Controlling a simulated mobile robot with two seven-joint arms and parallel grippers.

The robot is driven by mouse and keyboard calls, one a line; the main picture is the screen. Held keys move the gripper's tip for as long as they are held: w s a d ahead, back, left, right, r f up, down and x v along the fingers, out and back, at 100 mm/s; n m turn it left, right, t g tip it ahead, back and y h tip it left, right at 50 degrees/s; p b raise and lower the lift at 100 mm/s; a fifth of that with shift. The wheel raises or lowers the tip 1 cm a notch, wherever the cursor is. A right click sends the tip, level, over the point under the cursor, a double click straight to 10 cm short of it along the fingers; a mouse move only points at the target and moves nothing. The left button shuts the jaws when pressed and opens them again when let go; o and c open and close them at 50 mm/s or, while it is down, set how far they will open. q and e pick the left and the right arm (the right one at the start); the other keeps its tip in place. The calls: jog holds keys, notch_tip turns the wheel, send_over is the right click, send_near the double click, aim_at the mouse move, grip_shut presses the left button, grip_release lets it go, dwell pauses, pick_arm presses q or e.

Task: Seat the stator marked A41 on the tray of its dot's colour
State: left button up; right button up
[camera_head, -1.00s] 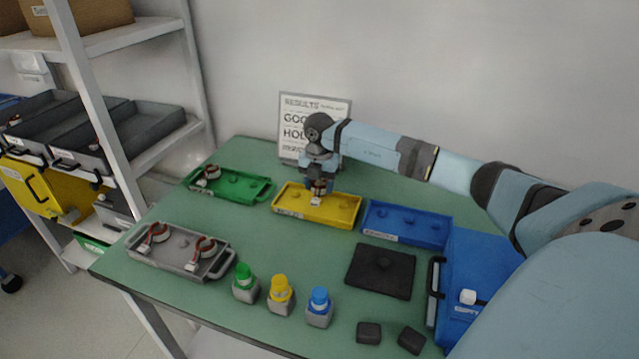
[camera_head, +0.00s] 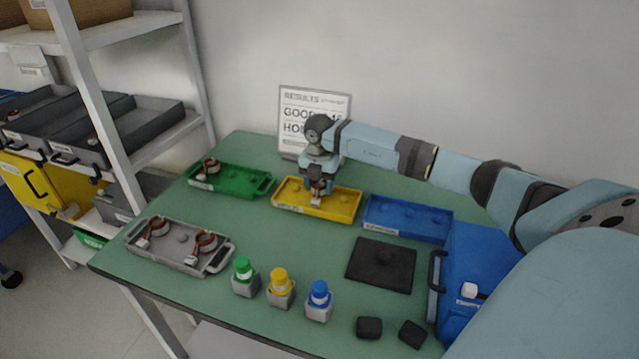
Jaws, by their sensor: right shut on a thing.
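My right gripper (camera_head: 317,184) is over the middle of the yellow tray (camera_head: 347,207), pointing down. It is shut on a stator (camera_head: 317,197), small and partly hidden by the fingers, at or just above the tray; I cannot tell if it touches. The green tray (camera_head: 238,184) holds one stator (camera_head: 209,167) at its left end. The blue tray (camera_head: 410,219) is empty, with pegs showing. The grey tray (camera_head: 175,257) holds two stators, one at left (camera_head: 158,229) and one at right (camera_head: 205,243), with a bare peg between. Markings and dots are too small to read. My left gripper is out of view.
Green-, yellow- and blue-capped bottles (camera_head: 280,288) stand at the front. A results board (camera_head: 313,118) stands behind the yellow tray.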

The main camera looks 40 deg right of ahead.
jog(key=shift+f, duration=0.2)
dwell(0.3)
jog(key=o, duration=0.8)
jog(key=shift+r+p, duration=1.95)
jog(key=shift+r, duration=0.6)
jog(key=o, duration=0.6)
